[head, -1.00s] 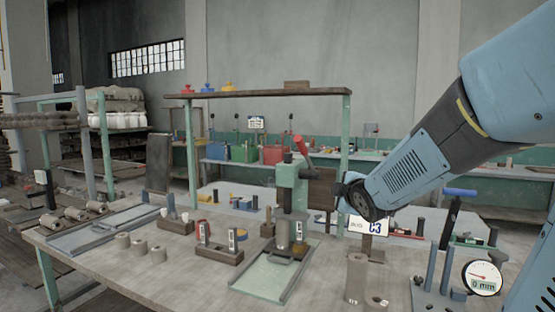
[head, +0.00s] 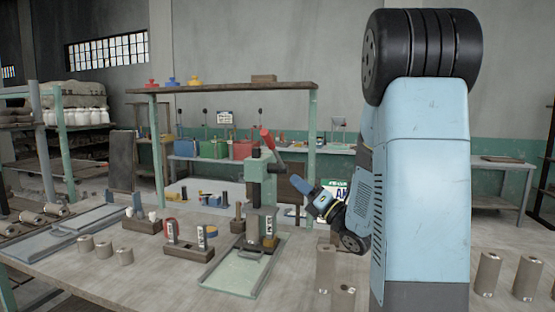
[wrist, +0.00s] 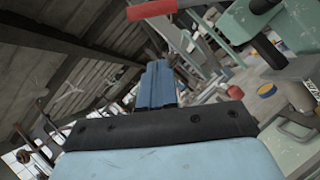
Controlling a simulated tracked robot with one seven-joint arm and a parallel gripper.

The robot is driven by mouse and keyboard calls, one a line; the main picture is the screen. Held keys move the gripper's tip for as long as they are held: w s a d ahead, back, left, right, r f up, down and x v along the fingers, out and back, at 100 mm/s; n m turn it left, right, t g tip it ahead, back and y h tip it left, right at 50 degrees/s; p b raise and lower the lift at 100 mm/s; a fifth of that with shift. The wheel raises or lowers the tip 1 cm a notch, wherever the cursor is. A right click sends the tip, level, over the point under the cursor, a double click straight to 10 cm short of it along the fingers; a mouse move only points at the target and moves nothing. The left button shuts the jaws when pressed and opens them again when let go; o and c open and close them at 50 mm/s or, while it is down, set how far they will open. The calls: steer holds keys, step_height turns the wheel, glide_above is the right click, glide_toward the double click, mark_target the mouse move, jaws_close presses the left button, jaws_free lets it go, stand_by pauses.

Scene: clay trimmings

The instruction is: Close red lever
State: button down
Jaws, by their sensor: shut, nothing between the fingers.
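The red lever (head: 267,138) tilts up from the top of a green press (head: 258,178) near the middle of the bench. In the wrist view the red grip (wrist: 150,9) shows at the top edge, with a pale green part of the press (wrist: 222,24) to its right. My gripper (head: 297,182) is to the right of the press, lower than the lever and apart from it, pointing left and slightly up. Its blue fingers also show in the wrist view (wrist: 157,70), closed together and empty.
The press stands on a pale green tray (head: 232,280). A wooden block with upright tools (head: 189,252) stands left of it, and clay cylinders (head: 326,268) stand to the right. A green-legged frame with a wooden shelf (head: 222,88) rises behind.

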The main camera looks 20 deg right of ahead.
mark_target(275, 152)
steer(key=shift+d+r+x, duration=0.35)
steer(key=shift+x, duration=1.75)
steer(key=shift+d+r+x, duration=0.35)
steer(key=shift+x, duration=1.8)
steer(key=shift+d+r+x, duration=0.35)
steer(key=shift+r+x, duration=0.05)
steer(key=shift+x, duration=1.7)
